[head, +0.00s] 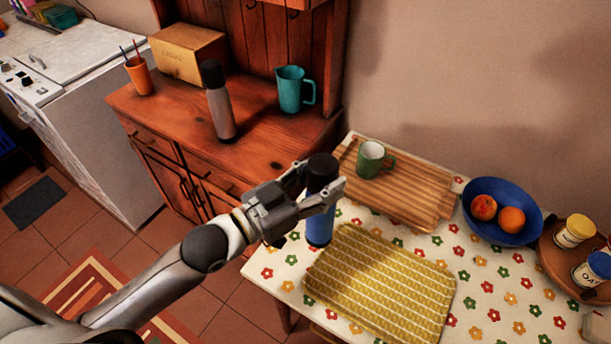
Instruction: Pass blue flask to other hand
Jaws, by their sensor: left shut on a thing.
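The blue flask (319,228) has a black cap and stands upright at the left side of the table, beside the yellow patterned mat. My left gripper (325,192) comes in from the left and is shut on the flask's upper part, just below the cap. The fingers hide part of the flask. I cannot tell whether its base touches the tablecloth. My right gripper is not in view.
On the flowered table (488,289) are the yellow mat (380,285), a wooden board (425,190) with a green mug (371,160), a blue fruit bowl (528,236) and jars (575,231). A grey flask (221,115) and teal jug (290,90) stand on the dresser (262,144).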

